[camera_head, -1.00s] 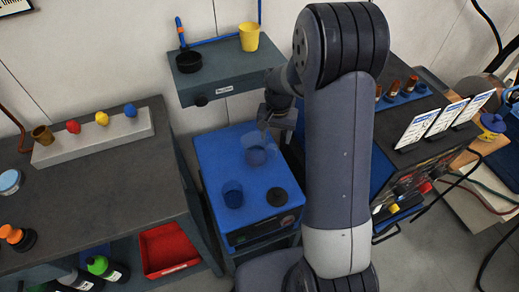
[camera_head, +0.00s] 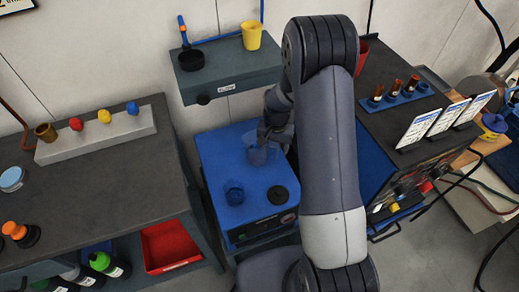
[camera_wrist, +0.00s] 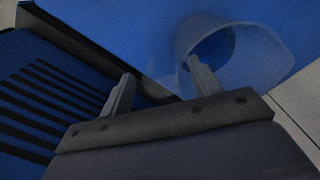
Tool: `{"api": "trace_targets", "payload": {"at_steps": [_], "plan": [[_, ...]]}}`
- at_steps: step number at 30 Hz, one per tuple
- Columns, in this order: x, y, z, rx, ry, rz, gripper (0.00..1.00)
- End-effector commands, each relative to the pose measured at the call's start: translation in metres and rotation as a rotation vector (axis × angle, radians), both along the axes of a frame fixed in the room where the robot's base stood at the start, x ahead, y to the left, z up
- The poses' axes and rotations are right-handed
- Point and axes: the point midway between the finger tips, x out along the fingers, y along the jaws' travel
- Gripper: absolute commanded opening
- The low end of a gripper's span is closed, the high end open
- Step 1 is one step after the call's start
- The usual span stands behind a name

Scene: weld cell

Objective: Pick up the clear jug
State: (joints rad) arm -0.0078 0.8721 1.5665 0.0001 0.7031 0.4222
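The clear jug (camera_head: 256,157) stands on the blue top of a low cabinet (camera_head: 215,150), near its back right. It is see-through and faint against the blue. In the wrist view the jug (camera_wrist: 255,60) shows at upper right, its round mouth towards the camera. My gripper (camera_head: 268,139) is at the jug's back right side in the head view. In the wrist view my gripper (camera_wrist: 158,80) is open, its two fingers well apart. The right finger overlaps the jug's near edge; I cannot tell whether it touches. The left finger is clear of the jug.
A clear blue-looking cup (camera_head: 234,192) and a black disc (camera_head: 278,195) share the blue top. A wall shelf (camera_head: 225,80) with a black pan (camera_head: 190,60) and yellow cup (camera_head: 251,36) is behind. Benches flank both sides.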

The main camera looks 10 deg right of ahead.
Motion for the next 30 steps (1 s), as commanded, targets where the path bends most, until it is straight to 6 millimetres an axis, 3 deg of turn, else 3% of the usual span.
{"api": "trace_targets", "payload": {"at_steps": [21, 30], "plan": [[0.0000, -0.0001, 0.0004, 0.000, 0.000, 0.000, 0.01], [0.0003, -0.0001, 0.0013, 0.000, -0.001, 0.000, 0.00]]}}
